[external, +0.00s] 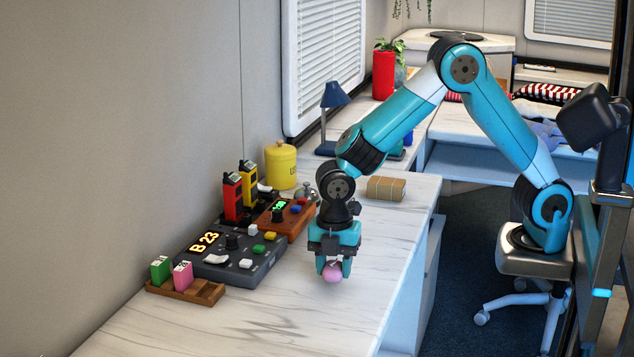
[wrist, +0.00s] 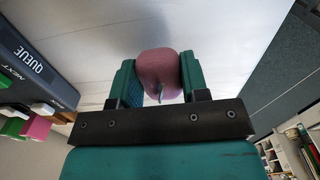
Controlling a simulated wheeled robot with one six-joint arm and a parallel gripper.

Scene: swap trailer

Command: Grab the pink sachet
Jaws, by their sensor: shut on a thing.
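The pink sachet (external: 332,273) is a small, rounded, mauve-pink pouch at the lower end of my arm. My gripper (external: 333,266) points down over the white marbled counter (external: 290,315) and is shut on the sachet. In the wrist view, the sachet (wrist: 158,68) sits between the two teal fingers, with a small pale tie or tag at its near end. The fingers cover its sides. I cannot tell whether it touches the counter.
Left of my gripper stand a dark console (external: 232,262), a wooden tray (external: 205,292) with green and pink upright pieces, and an orange-brown button box (external: 277,218). Behind are a yellow canister (external: 281,166) and a tan parcel (external: 386,188). The front counter is clear.

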